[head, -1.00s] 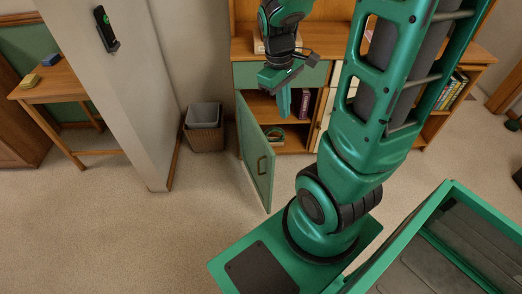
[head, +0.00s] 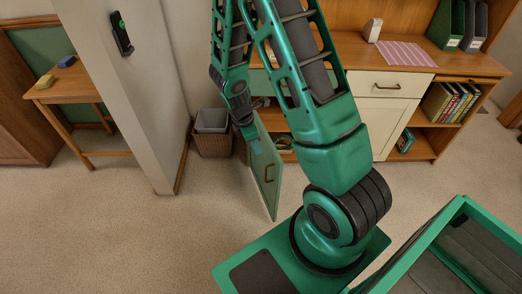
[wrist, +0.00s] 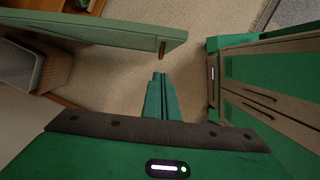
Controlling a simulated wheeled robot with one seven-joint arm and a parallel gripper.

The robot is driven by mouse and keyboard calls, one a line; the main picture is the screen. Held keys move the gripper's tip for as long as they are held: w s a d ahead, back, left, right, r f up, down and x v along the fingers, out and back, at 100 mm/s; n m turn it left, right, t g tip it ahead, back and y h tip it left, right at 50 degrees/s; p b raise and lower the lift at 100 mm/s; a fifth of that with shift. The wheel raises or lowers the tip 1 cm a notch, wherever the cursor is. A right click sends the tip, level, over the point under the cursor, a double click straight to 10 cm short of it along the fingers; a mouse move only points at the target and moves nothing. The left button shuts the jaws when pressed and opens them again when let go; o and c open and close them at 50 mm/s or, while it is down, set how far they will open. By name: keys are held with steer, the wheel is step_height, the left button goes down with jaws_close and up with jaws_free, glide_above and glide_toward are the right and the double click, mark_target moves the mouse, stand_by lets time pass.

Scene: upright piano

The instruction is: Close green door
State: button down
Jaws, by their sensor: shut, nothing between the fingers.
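The green door (head: 265,172) of the low wooden cabinet stands open, swung out into the room. It has a brass handle (head: 269,173). My gripper (head: 252,136) is shut and empty, and in the head view it is close to the door's upper edge. In the wrist view the shut fingers (wrist: 160,78) point over the carpet. The door (wrist: 105,32) lies toward the upper left there, with its handle (wrist: 162,47) near its end. A gap shows between fingers and door. My arm hides much of the cabinet opening.
A wicker bin (head: 211,135) stands left of the door, beside a wall end (head: 150,110). A small wooden table (head: 75,88) is at the far left. The cabinet's white drawer (head: 388,86) and book shelf (head: 450,105) are at right. Carpet at front left is clear.

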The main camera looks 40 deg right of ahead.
mark_target(271, 157)
steer(key=d+f, duration=0.1)
steer(key=f, duration=0.1)
steer(key=s+d+f, duration=0.1)
steer(key=d+f, duration=0.1)
steer(key=f, duration=0.1)
steer(key=d+f, duration=0.1)
steer(key=f, duration=0.2)
steer(key=shift+s+d+f, duration=0.2)
steer(key=shift+d+f, duration=0.05)
steer(key=shift+d, duration=0.15)
steer(key=shift+s+d, duration=0.15)
steer(key=shift+d, duration=0.45)
